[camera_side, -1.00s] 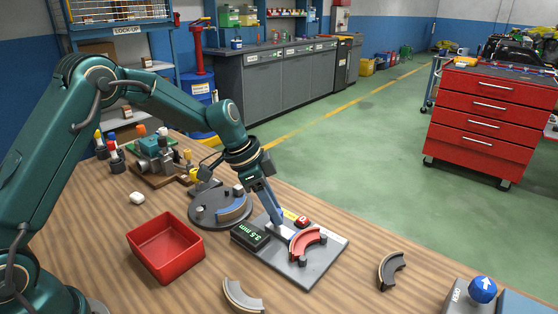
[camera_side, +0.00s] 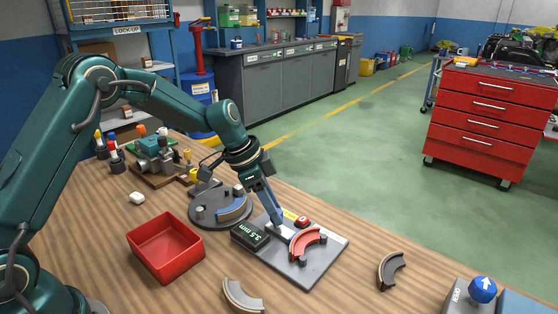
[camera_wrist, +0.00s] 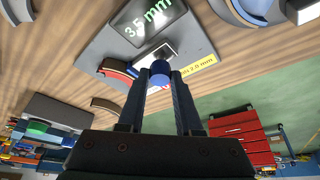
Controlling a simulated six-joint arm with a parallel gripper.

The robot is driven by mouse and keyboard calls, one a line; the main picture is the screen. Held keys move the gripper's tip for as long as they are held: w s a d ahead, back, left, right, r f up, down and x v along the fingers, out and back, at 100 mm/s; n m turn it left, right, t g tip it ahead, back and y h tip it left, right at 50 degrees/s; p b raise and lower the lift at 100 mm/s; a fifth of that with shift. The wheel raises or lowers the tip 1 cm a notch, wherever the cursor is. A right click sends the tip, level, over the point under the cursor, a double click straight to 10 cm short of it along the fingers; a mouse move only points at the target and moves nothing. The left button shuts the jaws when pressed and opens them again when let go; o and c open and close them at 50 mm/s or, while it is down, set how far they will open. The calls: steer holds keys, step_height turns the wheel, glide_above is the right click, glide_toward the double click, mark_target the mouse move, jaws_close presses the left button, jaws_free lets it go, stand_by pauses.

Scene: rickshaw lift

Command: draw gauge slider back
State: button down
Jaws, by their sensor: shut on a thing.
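The gauge (camera_side: 318,262) is a grey plate on the wooden bench, with a black display (camera_side: 250,236) reading 3.5 mm. My gripper (camera_side: 279,226) points down at the plate between the display and the shoe. In the wrist view my gripper (camera_wrist: 160,82) is shut on the blue knob of the slider (camera_wrist: 159,67). The display also shows in the wrist view (camera_wrist: 150,22). A yellow label (camera_wrist: 197,66) is on the plate; its text is only partly legible.
A round grey fixture (camera_side: 208,212) holding a curved shoe stands left of the gauge. A red tray (camera_side: 165,247) is at front left. Loose curved shoes lie at the front (camera_side: 240,297) and right (camera_side: 391,268). A box with a blue button (camera_side: 482,290) stands front right.

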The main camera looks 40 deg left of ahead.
steer(key=shift+a+r, duration=0.1)
steer(key=shift+a, duration=2)
steer(key=c, duration=0.6)
jaws_free()
steer(key=v, duration=0.5)
